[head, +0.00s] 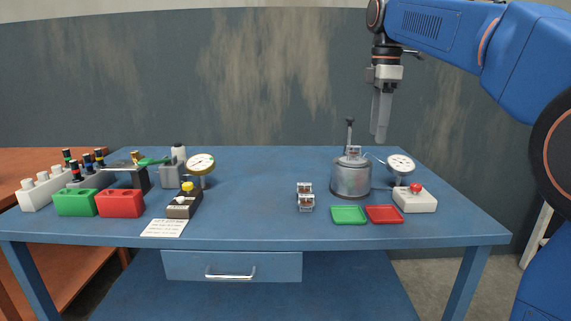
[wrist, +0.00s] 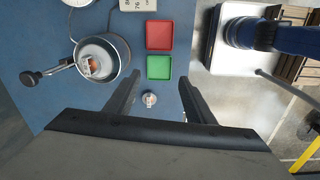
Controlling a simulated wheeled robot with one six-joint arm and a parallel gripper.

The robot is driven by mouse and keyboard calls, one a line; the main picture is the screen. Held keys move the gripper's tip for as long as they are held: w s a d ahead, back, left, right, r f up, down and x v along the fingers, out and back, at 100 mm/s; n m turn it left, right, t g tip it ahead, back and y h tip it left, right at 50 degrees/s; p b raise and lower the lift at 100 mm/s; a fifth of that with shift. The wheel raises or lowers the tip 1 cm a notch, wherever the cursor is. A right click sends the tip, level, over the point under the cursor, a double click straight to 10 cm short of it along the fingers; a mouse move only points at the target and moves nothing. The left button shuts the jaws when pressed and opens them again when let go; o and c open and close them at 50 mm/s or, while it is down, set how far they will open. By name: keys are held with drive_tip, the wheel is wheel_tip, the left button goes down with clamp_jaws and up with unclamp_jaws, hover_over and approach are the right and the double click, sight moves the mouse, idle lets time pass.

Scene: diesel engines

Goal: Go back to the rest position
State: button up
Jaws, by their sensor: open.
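My gripper (head: 380,125) hangs from the blue arm above the right part of the blue table, pointing down. In the wrist view my gripper (wrist: 160,95) has its two dark fingers spread wide with nothing held between them. Past the fingers, the wrist view shows the table top and a small silvery piece (wrist: 149,99) lying far below. In the head view the gripper is above and slightly right of the round metal pot (head: 351,179) with a lever, touching nothing.
A green tray (head: 348,215), a red tray (head: 384,214), a red-button box (head: 415,200) and a gauge (head: 401,165) are near the pot. Small metal parts (head: 305,197) stand left of the trays. Green (head: 76,203) and red (head: 120,204) blocks stand left. The table's middle is clear.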

drive_tip(key=s+d+f+m+t, duration=0.2)
drive_tip(key=s+f+m, duration=0.6)
drive_tip(key=s+f, duration=0.7)
drive_tip(key=s+d+f+m+t, duration=0.2)
drive_tip(key=s+f+m, duration=0.6)
drive_tip(key=s+f, duration=0.8)
drive_tip(key=shift+d+f+m, duration=0.3)
drive_tip(key=shift+d+f, duration=0.45)
drive_tip(key=shift+d, duration=0.3)
